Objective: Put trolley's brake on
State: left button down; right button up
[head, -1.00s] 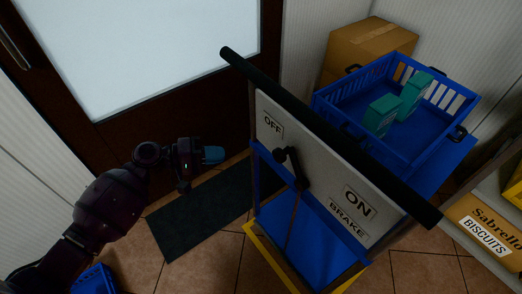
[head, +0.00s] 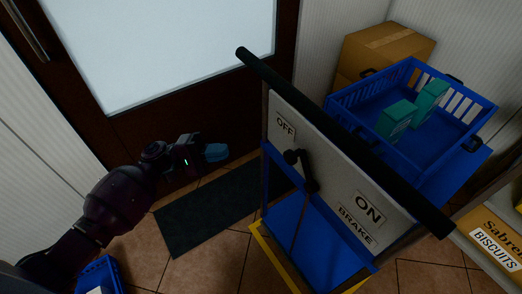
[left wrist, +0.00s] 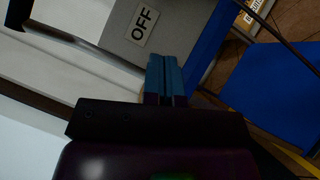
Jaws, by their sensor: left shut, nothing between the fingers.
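The trolley has a white brake panel (head: 330,170) under a black push bar (head: 345,140). The panel carries an OFF label (head: 285,126) at upper left and an ON label (head: 369,208) above the word BRAKE at lower right. A black brake lever (head: 302,171) sits on the panel, its round knob end close to OFF. My left gripper (head: 215,152) is shut and empty, left of the panel and apart from it. In the left wrist view its blue fingertips (left wrist: 165,78) lie together below the OFF label (left wrist: 143,25); the lever cannot be made out there. My right gripper is not seen.
A blue crate (head: 352,132) with teal boxes (head: 397,122) rides on the trolley. A cardboard box (head: 385,50) stands behind. A dark mat (head: 215,210) lies before the door (head: 130,130). A shelf with biscuits (head: 495,246) is at right; a blue basket (head: 112,270) is at lower left.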

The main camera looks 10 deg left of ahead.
pick_arm(q)
send_near(295, 152)
jog(key=w+d+f, duration=0.1)
jog(key=w+d, duration=0.1)
jog(key=w, duration=0.2)
jog(key=shift+s+d+r+p, duration=0.25)
jog(key=shift+s+d+p, duration=0.1)
jog(key=shift+s+d, duration=0.3)
jog(key=shift+s+d+r+p, duration=0.25)
jog(key=shift+s+d+p, duration=0.15)
jog(key=shift+d, duration=0.3)
